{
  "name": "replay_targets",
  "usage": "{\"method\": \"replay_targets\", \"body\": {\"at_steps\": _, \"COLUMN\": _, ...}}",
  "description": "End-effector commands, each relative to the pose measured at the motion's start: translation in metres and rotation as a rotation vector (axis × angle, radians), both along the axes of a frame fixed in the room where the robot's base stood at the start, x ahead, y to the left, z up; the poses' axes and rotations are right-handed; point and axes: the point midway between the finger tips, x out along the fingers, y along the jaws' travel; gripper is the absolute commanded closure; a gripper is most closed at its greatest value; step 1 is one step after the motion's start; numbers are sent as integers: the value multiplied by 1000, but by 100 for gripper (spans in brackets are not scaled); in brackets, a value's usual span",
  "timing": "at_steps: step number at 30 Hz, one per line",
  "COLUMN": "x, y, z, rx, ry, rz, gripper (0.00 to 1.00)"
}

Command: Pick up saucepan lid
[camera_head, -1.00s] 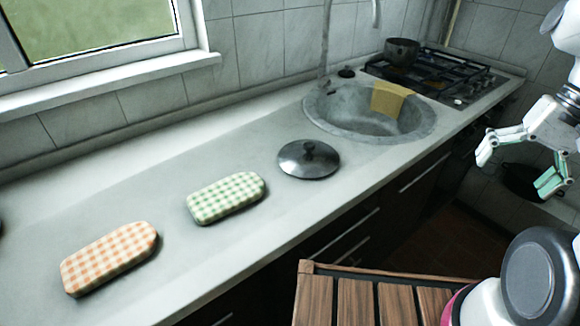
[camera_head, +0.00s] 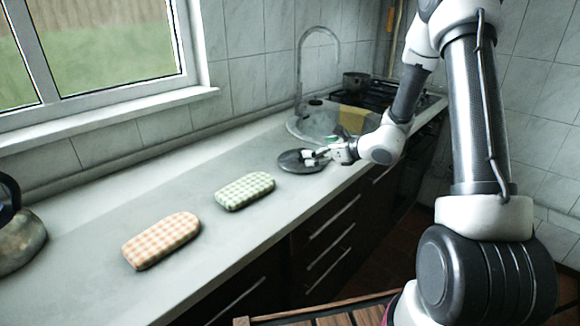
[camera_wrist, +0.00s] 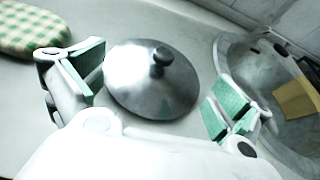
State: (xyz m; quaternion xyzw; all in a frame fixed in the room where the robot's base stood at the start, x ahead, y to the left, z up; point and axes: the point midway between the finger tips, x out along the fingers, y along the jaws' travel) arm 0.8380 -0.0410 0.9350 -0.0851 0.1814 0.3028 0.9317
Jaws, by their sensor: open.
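The saucepan lid (camera_wrist: 138,85) is a shiny metal disc with a dark round knob (camera_wrist: 162,58). It lies on the counter between the green checked pad and the sink. In the head view the lid (camera_head: 290,163) is partly covered by my gripper (camera_head: 322,152), which is at its right side. In the wrist view my gripper (camera_wrist: 158,88) is open, with its green-padded fingers to the left and right of the lid. Nothing is held between the fingers. I cannot tell exactly how high they are above the counter.
A green checked pad (camera_head: 245,191) and an orange checked pad (camera_head: 161,241) lie left of the lid. The round sink (camera_wrist: 280,120) with a yellow cloth (camera_wrist: 298,98) is on the right. A pot (camera_head: 356,82) stands on the stove behind. A rounded metal vessel (camera_head: 20,245) is at far left.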

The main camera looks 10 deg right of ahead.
Motion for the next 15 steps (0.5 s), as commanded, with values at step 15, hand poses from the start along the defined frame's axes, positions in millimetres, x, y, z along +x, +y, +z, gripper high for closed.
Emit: {"method": "replay_targets", "body": {"at_steps": 15, "x": 47, "y": 32, "z": -19, "rx": 45, "ry": 22, "rz": -41, "gripper": 0}}
